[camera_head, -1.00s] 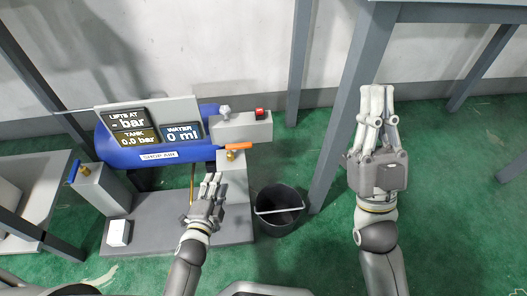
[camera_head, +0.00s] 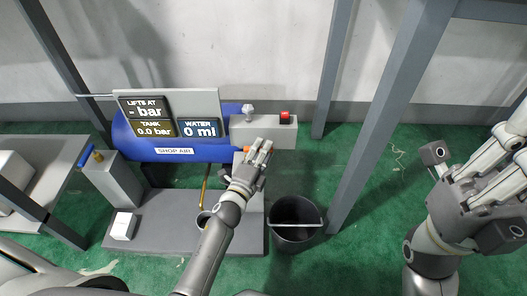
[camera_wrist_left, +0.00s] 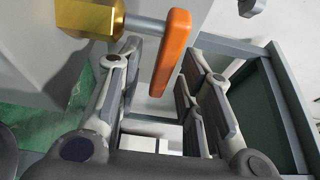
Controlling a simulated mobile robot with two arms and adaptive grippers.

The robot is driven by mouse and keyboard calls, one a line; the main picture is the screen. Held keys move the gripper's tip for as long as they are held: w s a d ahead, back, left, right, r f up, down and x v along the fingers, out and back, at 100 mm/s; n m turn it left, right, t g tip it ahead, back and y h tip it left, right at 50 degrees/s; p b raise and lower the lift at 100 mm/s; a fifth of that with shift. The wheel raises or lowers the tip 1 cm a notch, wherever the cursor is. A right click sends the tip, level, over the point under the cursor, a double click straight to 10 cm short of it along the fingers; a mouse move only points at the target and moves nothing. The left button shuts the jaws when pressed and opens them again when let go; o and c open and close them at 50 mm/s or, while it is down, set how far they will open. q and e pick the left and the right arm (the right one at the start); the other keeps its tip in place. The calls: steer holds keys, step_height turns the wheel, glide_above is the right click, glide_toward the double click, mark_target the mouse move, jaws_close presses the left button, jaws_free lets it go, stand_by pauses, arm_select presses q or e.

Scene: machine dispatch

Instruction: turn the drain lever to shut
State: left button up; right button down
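The orange drain lever (camera_wrist_left: 172,52) shows in the left wrist view, joined by a grey stem to a brass valve body (camera_wrist_left: 90,17). It lies between the two spread fingers of my left gripper (camera_wrist_left: 163,92), with gaps visible on both sides. In the head view my left gripper (camera_head: 261,150) is in front of the valve and hides most of it; only a bit of the orange lever (camera_head: 246,149) shows. My right gripper (camera_head: 506,142) is at the right edge, far from the lever and partly cut off; its opening is unclear.
The blue shop air tank (camera_head: 150,146) carries displays reading 0.0 bar and 0 ml. A red button (camera_head: 285,118) tops the grey box (camera_head: 262,133). A black bucket (camera_head: 294,237) stands right of the base. A blue-handled valve (camera_head: 86,155) is at left. A grey post (camera_head: 385,115) rises at right.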

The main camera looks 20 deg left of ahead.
arm_select(q)
steer(key=shift+w, duration=0.55)
jaws_close()
